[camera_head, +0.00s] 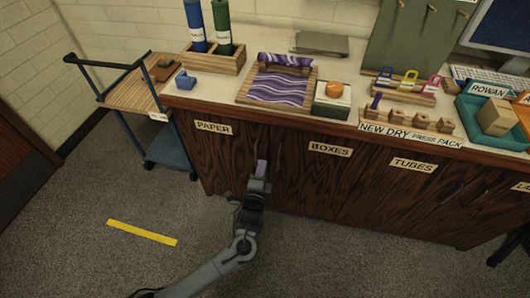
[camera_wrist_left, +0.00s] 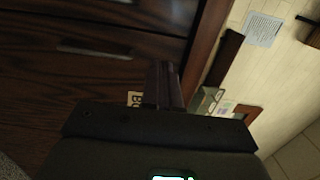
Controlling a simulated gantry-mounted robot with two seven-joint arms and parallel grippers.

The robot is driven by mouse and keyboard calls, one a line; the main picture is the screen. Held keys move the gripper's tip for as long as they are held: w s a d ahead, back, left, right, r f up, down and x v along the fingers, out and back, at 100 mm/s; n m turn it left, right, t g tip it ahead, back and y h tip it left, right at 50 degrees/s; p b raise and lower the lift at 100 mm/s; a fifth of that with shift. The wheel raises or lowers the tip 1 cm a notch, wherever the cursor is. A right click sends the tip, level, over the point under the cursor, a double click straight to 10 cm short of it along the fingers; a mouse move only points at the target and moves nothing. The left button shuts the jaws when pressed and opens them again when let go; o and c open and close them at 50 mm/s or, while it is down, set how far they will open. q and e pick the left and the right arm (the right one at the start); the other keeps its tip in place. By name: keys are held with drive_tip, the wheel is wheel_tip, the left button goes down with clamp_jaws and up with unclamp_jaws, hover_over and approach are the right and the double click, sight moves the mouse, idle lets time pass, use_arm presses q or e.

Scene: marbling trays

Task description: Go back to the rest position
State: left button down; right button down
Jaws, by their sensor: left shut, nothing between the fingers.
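My left gripper (camera_head: 261,166) is in front of the wooden cabinet (camera_head: 290,170), below the counter's front edge, between the PAPER label (camera_head: 214,127) and the BOXES label (camera_head: 330,149). Its fingers are shut and empty, and point towards the cabinet. In the left wrist view the shut fingers (camera_wrist_left: 163,84) show dark against the cabinet front (camera_wrist_left: 70,60), partly over a label. I cannot tell the exact gap between the fingertips and the doors. My right gripper is in neither view.
The counter holds a tray with purple marbling (camera_head: 280,86), a green box with an orange item (camera_head: 333,96), a wooden rack (camera_head: 212,62) with two tubes and a teal tray (camera_head: 480,118). A cart (camera_head: 160,140) stands at left. The floor around my arm is clear, with a yellow strip (camera_head: 142,232).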

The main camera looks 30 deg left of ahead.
use_arm(q)
drive_tip(key=s+f+n+g+h+p, duration=0.15)
drive_tip(key=s+g+p, duration=0.4)
drive_tip(key=s, duration=1.05)
drive_tip(key=s+d+r+n+g+h+p, duration=0.2)
drive_tip(key=s+r+n+g, duration=0.25)
drive_tip(key=s, duration=0.35)
drive_tip(key=s+d+r+n+g+h+p, duration=0.1)
drive_tip(key=s+r+n+g+h+p, duration=0.2)
drive_tip(key=s+n, duration=0.45)
wheel_tip(320, 180, up, 39)
drive_tip(key=s+y+p, duration=0.1)
drive_tip(key=p, duration=3.6)
drive_tip(key=shift+s+d+f+m+g, duration=0.2)
drive_tip(key=shift+m+g, duration=0.1)
drive_tip(key=shift+m, duration=0.15)
